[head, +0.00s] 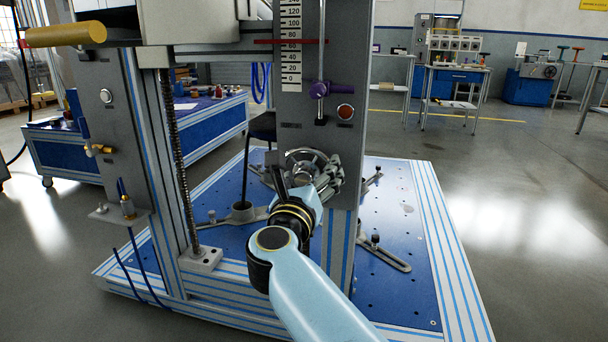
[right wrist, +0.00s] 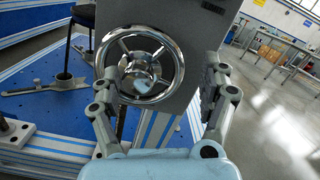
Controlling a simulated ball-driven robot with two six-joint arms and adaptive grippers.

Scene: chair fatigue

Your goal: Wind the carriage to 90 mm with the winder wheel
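The chrome winder wheel (head: 306,160) sits on the grey column of the test rig. It also shows in the right wrist view (right wrist: 140,64), a spoked ring with a central hub. My right gripper (right wrist: 163,78) is open in front of the wheel. Its left finger lies close to the left rim, its right finger stands clear on the right; I cannot tell if either touches. In the head view my right gripper (head: 305,188) partly hides the wheel. The red pointer (head: 290,41) crosses the scale (head: 291,60) between 60 and 80. My left gripper is not in view.
A purple clamp knob (head: 325,89) and a red round button (head: 345,112) are on the column above the wheel. A threaded spindle (head: 175,160) stands left. The blue base plate (head: 395,220) carries foot clamps. Open floor lies to the right.

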